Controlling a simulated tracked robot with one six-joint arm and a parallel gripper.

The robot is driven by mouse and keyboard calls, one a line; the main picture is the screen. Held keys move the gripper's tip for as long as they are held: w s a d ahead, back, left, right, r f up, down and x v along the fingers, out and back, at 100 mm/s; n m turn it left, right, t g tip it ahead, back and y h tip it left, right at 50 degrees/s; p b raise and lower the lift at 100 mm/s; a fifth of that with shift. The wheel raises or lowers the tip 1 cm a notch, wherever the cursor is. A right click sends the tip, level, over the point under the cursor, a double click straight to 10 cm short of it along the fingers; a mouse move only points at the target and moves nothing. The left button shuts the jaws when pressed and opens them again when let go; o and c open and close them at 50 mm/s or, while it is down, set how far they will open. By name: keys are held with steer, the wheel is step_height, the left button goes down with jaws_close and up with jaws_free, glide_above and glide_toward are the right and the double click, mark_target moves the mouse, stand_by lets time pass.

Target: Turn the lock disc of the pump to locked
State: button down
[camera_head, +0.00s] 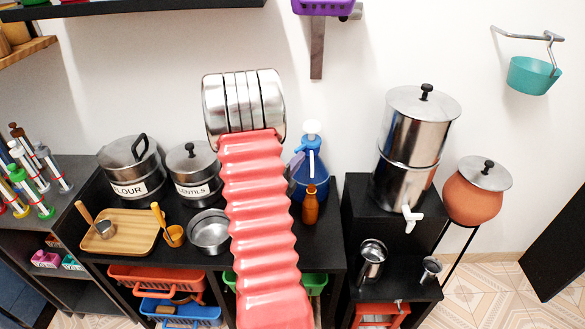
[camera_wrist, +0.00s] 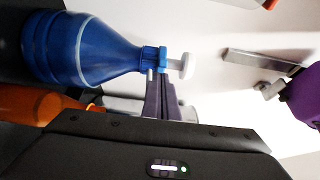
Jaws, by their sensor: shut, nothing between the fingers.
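The blue pump bottle (camera_head: 309,185) stands on the dark counter, partly hidden by my arm, with a white pump head (camera_head: 312,127) on top. In the wrist view the blue bottle (camera_wrist: 85,50) appears sideways, with a ridged blue collar (camera_wrist: 153,57) at its neck and the white pump top (camera_wrist: 184,66) beyond it. I cannot make out the lock disc's setting. My gripper (camera_wrist: 160,76) shows as dark fingers, shut and empty, with the tips close beside the collar and pump stem. I cannot tell whether they touch.
A brown bottle (camera_head: 310,204) stands close in front of the pump bottle. The lentils pot (camera_head: 194,172) and a steel bowl (camera_head: 209,231) are to the left. A steel urn (camera_head: 416,140) stands to the right. A purple basket (camera_head: 322,6) hangs above.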

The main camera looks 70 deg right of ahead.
steer(key=shift+d, duration=0.75)
